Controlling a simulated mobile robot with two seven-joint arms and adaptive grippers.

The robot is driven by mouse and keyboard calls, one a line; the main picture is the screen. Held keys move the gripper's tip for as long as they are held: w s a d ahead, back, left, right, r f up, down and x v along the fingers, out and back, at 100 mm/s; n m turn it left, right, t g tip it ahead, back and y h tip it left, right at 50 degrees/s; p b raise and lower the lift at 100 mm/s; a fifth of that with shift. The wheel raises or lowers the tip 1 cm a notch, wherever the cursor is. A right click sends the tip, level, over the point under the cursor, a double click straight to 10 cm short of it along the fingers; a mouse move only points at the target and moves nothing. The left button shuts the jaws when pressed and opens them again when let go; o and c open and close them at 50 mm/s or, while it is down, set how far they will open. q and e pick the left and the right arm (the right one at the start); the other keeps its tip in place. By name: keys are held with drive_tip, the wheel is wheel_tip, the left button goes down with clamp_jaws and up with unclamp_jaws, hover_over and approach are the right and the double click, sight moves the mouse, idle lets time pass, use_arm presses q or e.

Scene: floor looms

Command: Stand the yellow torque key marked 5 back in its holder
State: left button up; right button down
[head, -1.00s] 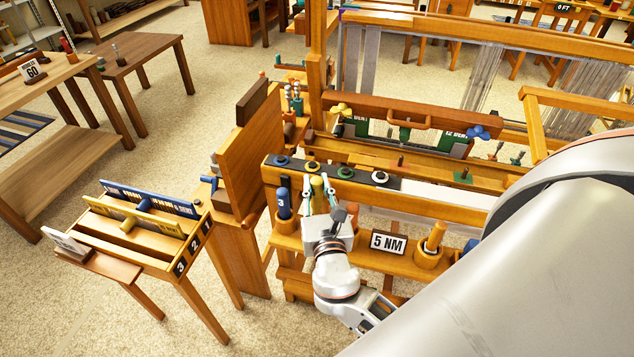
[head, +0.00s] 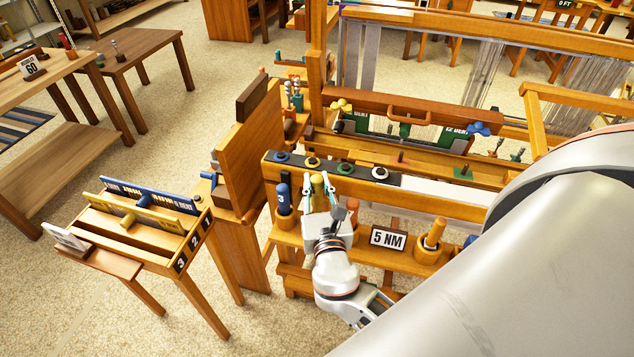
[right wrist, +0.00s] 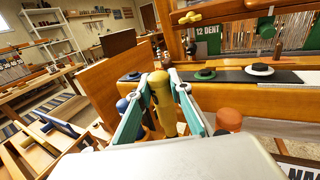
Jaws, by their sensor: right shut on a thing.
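My right gripper (head: 318,190) is shut on the yellow torque key (head: 318,184), gripping its upper part with the key upright. In the right wrist view the key (right wrist: 162,100) stands between the two teal fingers (right wrist: 160,108). Its lower end is hidden behind my gripper, so I cannot tell whether it sits in a holder. A blue key marked 3 (head: 283,198) stands in a wooden holder to its left. An orange-topped key (head: 352,206) is just right of my gripper. My left gripper is not in view.
A "5 NM" sign (head: 387,239) and a wooden cup with an orange-handled key (head: 434,235) are to the right. The loom beam (head: 430,199) with coloured rings runs just behind. A small rack table (head: 150,262) stands at the left.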

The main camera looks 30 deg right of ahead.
sight(318, 202)
drive_tip(key=shift+f, duration=0.2)
idle(0.5)
drive_tip(key=shift+f+b, duration=0.35)
drive_tip(key=shift+b, duration=0.05)
drive_tip(key=shift+f, duration=0.35)
drive_tip(key=shift+f+b, duration=0.35)
drive_tip(key=shift+b, duration=0.1)
drive_tip(key=shift+f+b, duration=0.75)
drive_tip(key=shift+f, duration=0.55)
